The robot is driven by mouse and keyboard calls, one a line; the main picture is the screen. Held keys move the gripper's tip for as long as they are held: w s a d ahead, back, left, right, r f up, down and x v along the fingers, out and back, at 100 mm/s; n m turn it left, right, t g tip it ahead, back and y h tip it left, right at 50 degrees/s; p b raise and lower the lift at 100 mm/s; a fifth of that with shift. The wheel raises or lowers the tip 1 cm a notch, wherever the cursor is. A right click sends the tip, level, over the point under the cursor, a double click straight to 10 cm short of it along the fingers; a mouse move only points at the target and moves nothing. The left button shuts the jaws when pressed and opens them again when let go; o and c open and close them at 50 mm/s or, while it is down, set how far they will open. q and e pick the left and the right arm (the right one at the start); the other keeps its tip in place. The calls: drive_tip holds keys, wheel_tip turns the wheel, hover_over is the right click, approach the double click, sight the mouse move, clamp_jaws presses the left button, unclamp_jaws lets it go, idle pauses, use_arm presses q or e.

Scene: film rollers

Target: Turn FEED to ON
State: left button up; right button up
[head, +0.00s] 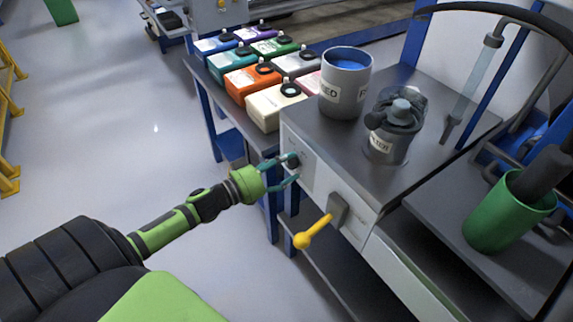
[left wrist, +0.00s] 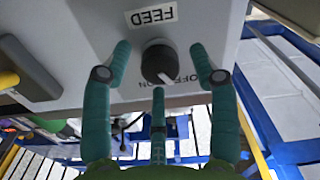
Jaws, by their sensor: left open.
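The FEED knob (left wrist: 158,63) is a dark round knob on the grey front panel, under the FEED label (left wrist: 152,16), which reads upside down in the left wrist view. OFF and ON lettering sits beside it. The knob's pale mark points to the lower right there, toward the OFF lettering. My left gripper (left wrist: 160,60) is open, with fingers on both sides of the knob and a third below it; I see no clear contact. In the head view, my left gripper (head: 294,170) reaches the cabinet's front, its fingers around the small dark knob (head: 292,160). My right gripper is not in view.
A yellow-handled lever (head: 314,232) juts from the same panel, right of my left gripper. A grey bucket (head: 346,85) with blue contents and a lidded pot (head: 392,125) stand on top. Several coloured containers (head: 275,105) stand behind. A green cup (head: 508,212) stands at right.

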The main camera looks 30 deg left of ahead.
use_arm(q)
drive_tip(key=shift+w+d, duration=0.15)
drive_tip(key=shift+w, duration=0.1)
